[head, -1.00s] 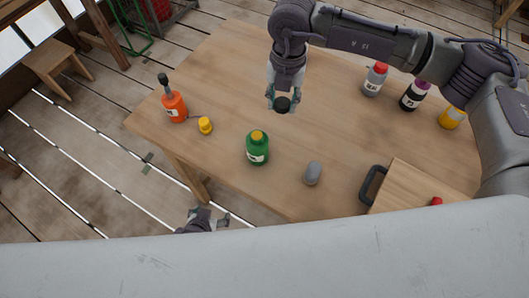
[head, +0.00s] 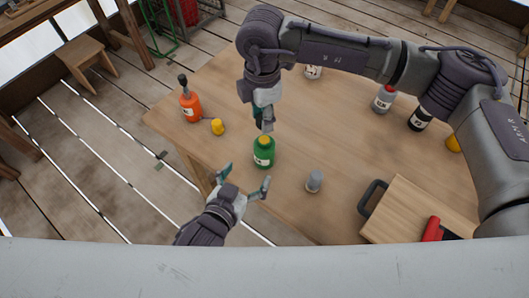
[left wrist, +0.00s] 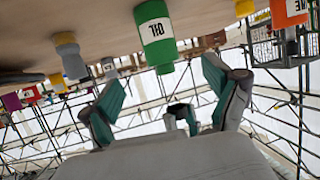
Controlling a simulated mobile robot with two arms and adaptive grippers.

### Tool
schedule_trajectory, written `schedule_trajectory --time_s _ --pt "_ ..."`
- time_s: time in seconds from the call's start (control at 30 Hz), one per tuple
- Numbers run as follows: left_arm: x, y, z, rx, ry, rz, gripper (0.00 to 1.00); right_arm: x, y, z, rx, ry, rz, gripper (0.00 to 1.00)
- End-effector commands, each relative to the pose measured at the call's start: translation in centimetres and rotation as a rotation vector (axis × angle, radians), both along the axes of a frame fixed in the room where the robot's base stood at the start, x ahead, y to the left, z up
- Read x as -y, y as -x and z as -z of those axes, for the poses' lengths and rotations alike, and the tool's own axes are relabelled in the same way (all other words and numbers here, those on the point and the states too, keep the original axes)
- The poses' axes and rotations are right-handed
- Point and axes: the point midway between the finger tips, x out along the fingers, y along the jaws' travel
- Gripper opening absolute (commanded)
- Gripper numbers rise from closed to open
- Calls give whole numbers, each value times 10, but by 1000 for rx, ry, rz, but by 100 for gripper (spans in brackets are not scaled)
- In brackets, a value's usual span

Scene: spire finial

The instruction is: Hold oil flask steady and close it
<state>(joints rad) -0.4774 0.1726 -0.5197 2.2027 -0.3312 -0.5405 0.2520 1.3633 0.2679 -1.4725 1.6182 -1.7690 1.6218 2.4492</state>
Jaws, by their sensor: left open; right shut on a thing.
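The green oil flask (head: 263,156) stands upright near the table's front edge, with yellow showing at its top. In the left wrist view the OIL-labelled flask (left wrist: 156,36) appears upside down. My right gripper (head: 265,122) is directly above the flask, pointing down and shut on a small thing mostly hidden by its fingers. I cannot tell whether that thing touches the flask. My left gripper (head: 246,179) is open and empty, just in front of and below the flask, fingers pointing towards it; its fingers (left wrist: 160,98) also show spread in the left wrist view.
An orange bottle (head: 190,107) with a dark top and a loose yellow cap (head: 217,127) are left of the flask. A grey piece (head: 314,182) stands to its right. More bottles stand behind, near my right arm.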

Motion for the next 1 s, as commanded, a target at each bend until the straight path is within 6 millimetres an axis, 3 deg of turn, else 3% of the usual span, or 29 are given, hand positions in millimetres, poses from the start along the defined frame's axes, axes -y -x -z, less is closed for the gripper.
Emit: schedule_trajectory --time_s 0.27,0.7,1.0 --pt "5 -13 6 1 -1 -1 89 0 0 0 0 0 -1 25" --pt "33 -81 36 0 0 0 89 0 0 0 0 0 -1 25" --pt "42 -102 46 -1 -1 0 89 0 0 0 0 0 -1 25"
